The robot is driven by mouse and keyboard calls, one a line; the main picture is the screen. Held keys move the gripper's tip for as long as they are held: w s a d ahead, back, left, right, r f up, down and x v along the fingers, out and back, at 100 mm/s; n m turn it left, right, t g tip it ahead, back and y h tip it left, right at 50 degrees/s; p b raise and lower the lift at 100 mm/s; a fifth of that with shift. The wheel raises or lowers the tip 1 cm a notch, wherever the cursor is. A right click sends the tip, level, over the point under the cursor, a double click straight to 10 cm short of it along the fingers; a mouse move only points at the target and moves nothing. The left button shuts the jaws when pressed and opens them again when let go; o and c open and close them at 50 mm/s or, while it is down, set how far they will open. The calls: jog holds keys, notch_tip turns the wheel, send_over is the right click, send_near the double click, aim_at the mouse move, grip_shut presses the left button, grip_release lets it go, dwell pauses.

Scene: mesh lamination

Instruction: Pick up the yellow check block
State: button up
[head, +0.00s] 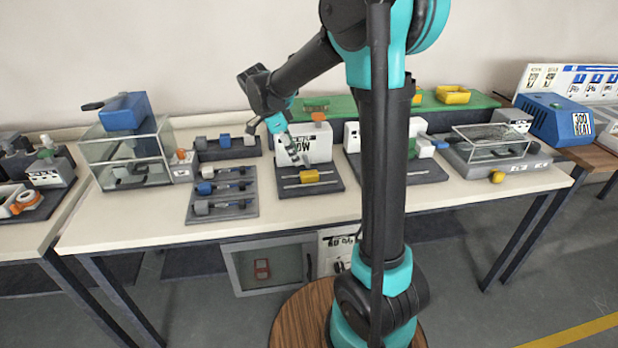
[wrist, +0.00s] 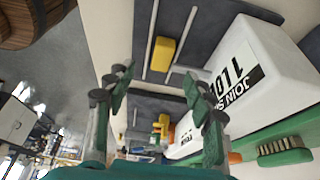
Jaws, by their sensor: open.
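A yellow block (head: 309,176) sits on the dark base plate (head: 332,187) of a white machine, between two light rails. It also shows in the wrist view (wrist: 162,54), ahead of my fingertips and between their lines. My gripper (head: 293,155) is above and to the left of the block in the head view, in front of the white machine. In the wrist view my gripper (wrist: 158,88) has its two fingers spread, with nothing between them. The block is apart from both fingers.
The white machine (wrist: 225,75) stands close to my right finger in the wrist view. Left of the block is a dark rack (head: 221,206) with several rods. Other yellow pieces lie on a green mat (head: 480,99) and beside a right-hand glass case (head: 490,143).

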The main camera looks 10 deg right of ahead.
aim_at(309, 173)
jog(key=x, duration=0.4)
jog(key=shift+w+d+x, duration=0.15)
jog(key=shift+d+x, duration=0.05)
jog(key=shift+x, duration=1.15)
jog(key=shift+w+d+x, duration=0.15)
jog(key=shift+d+x, duration=0.1)
jog(key=shift+x, duration=1.05)
jog(key=shift+r, duration=0.2)
jog(key=shift+c, duration=0.2)
grip_shut()
